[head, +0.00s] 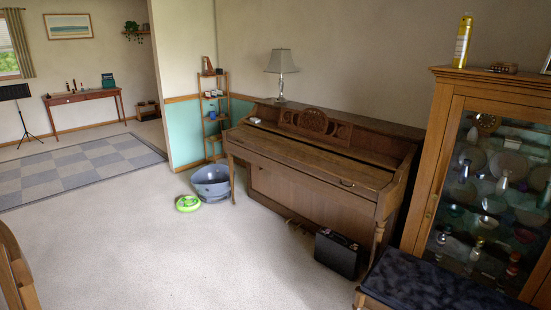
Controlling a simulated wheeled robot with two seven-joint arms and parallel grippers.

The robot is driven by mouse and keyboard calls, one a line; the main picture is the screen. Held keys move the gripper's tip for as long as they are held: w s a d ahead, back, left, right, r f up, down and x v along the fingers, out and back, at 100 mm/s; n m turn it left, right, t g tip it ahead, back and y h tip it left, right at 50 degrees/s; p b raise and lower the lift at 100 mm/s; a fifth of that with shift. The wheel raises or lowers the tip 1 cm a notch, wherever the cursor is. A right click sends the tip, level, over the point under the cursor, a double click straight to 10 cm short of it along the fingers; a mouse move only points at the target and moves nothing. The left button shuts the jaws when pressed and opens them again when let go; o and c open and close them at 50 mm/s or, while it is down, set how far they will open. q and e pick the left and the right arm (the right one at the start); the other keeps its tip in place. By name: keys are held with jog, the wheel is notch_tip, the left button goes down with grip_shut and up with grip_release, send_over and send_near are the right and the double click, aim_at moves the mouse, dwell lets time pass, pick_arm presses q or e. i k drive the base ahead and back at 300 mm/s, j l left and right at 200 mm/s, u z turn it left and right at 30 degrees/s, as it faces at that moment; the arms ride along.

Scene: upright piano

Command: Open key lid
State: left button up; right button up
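The brown wooden upright piano (310,200) stands against the wall, right of centre in the head view. Its key lid (300,158) lies flat over the keyboard, and no keys show. A small dark fitting (347,183) shows near the right end of the piano's front edge. A carved music panel (312,122) stands behind the lid. Neither of my grippers is in view.
Open carpet (160,245) lies in front of the piano. A dark padded bench (425,288) and glass cabinet (490,185) stand right.

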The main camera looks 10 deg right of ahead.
aim_at(364, 180)
jog(key=i+l+z, duration=0.25)
jog(key=i+l, duration=0.2)
jog(key=i, duration=1.7)
jog(key=i+z, duration=0.25)
jog(key=i, duration=1.95)
